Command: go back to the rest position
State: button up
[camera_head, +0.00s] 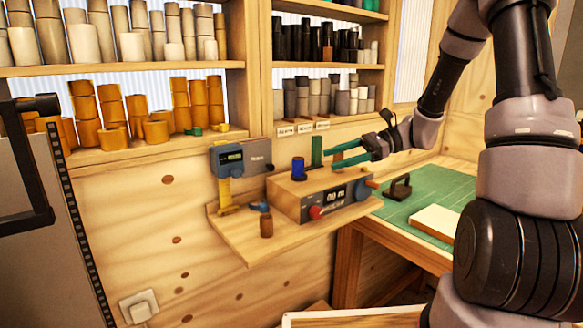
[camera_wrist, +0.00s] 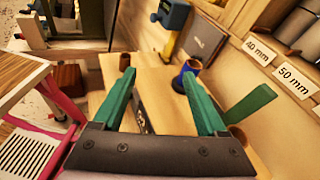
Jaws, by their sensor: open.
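My gripper (camera_head: 350,154) has green fingers and is open and empty. In the head view it is above the right part of the wooden box machine (camera_head: 308,193), which has a display, a red knob and a blue knob. A blue roll (camera_head: 298,168) stands upright on the box, to the left of my fingers. In the wrist view my gripper (camera_wrist: 163,85) has its fingers wide apart, with the box top below and between them. The blue roll (camera_wrist: 188,72) shows beside the right fingertip; I cannot tell whether they touch.
A green upright plate (camera_head: 317,150) stands close behind my fingers. A grey device (camera_head: 228,158) on a yellow stand and a brown roll (camera_head: 266,225) are on the wooden shelf (camera_head: 245,245). A green mat (camera_head: 425,205) lies right. Shelves of rolls line the wall.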

jog(key=s+d+r+n+t+h, duration=0.4)
jog(key=s+d+r+n+h, duration=0.1)
jog(key=s+r+h, duration=0.1)
jog(key=s+d+r+n+t+h, duration=0.4)
jog(key=s+r, duration=0.4)
jog(key=s, duration=0.2)
jog(key=d+n+h, duration=0.1)
jog(key=h, duration=0.1)
jog(key=shift+r+n+h, duration=0.25)
jog(key=shift+n+h, duration=0.15)
